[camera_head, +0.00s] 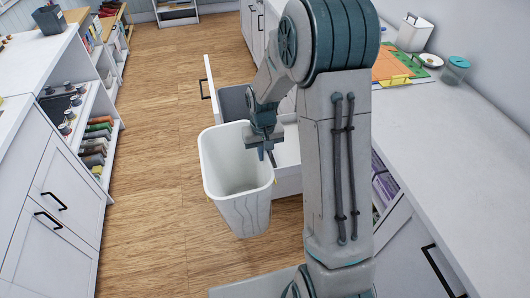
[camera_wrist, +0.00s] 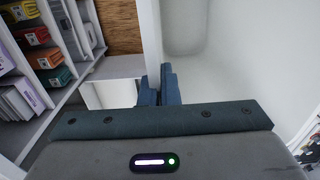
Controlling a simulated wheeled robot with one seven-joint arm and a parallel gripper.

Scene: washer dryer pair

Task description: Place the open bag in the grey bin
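The open bag (camera_head: 244,212) is a white, bin-shaped container with wavy lines on its side and small yellow bits near its rim. It hangs upright, mouth up, in front of the pulled-out drawer. My gripper (camera_head: 265,152) is at the bag's right rear rim. In the wrist view, my fingers (camera_wrist: 160,88) close on a white rim, and the bag's pale inside (camera_wrist: 230,50) fills the right. A dark grey bin (camera_head: 234,103) shows in the drawer behind the bag. It is partly hidden by my arm and the bag.
The white drawer front (camera_head: 212,92) stands out from the right-hand cabinets. A counter (camera_head: 440,140) runs along the right, with a jar (camera_head: 456,70) on it. Open shelves (camera_head: 92,140) line the left. The wooden floor (camera_head: 165,150) between is clear.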

